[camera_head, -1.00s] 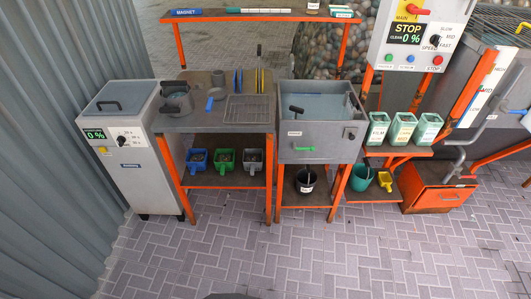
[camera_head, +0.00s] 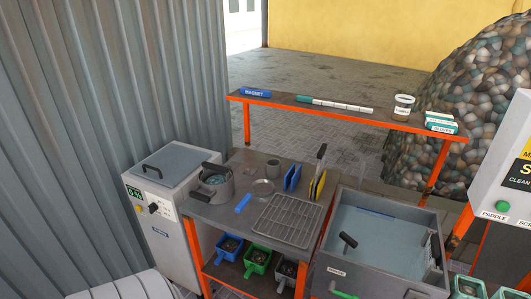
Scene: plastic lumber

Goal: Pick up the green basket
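A small green basket (camera_head: 257,261) sits on the lower shelf of the orange-framed workbench, between a blue basket (camera_head: 229,247) and a grey basket (camera_head: 286,274). It holds some dark material, too small to tell what. The bench top partly overhangs this shelf. Neither of my grippers shows in the head view.
The bench top holds a pot (camera_head: 214,184), a wire rack (camera_head: 286,220) and blue and yellow upright pieces. A grey water tank (camera_head: 383,238) stands right of it and a grey machine (camera_head: 160,215) left. A corrugated wall (camera_head: 90,130) closes the left side.

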